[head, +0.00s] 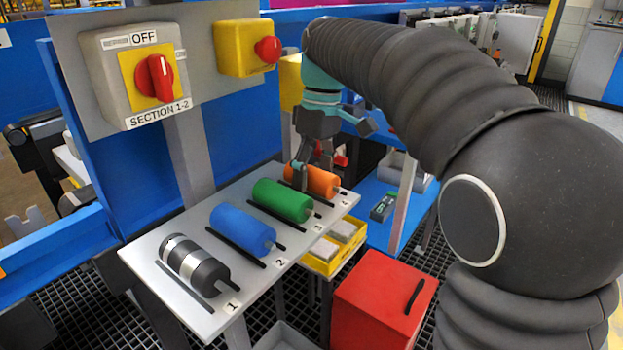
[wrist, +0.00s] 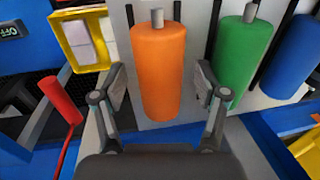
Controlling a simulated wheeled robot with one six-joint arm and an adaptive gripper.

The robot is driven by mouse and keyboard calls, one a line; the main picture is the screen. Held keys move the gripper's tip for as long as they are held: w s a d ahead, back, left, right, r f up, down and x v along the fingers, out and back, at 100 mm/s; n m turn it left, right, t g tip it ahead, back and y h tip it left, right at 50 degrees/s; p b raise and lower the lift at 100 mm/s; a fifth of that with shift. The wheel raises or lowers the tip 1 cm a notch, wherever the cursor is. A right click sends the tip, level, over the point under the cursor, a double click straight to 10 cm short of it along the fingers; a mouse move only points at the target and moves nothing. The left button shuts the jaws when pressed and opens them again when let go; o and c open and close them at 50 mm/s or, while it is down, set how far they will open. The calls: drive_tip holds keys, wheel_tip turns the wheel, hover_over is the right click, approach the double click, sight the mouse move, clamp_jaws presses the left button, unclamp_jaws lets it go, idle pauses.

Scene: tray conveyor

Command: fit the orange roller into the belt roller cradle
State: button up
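The orange roller (head: 316,180) lies at the far end of a grey shelf, in the slot by the label 4. In the wrist view the orange roller (wrist: 160,72) stands between the two fingers of my gripper (wrist: 162,100), with a gap on each side. My gripper (head: 312,172) is open and reaches down over the roller from above. The far side of the roller is partly hidden by the fingers in the head view. I cannot make out the belt roller cradle with certainty; a dark bracketed fixture (head: 42,148) shows at the left edge.
On the shelf (head: 140,250) also lie a green roller (head: 282,200), a blue roller (head: 242,230) and a black-and-silver roller (head: 194,265), between dark rails. A switch panel (head: 88,62) rises behind. A yellow bin (head: 322,266) and a red box (head: 375,300) stand below.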

sight(312, 170)
clamp_jaws()
drive_tip(key=shift+r, duration=0.15)
wheel_tip(312, 170, up, 4)
drive_tip(key=shift+r+p, duration=0.1)
drive_tip(key=shift+p, duration=0.45)
drive_tip(key=s+d+r, duration=0.6)
drive_tip(key=d, duration=0.4)
drive_tip(key=shift+r, duration=0.3)
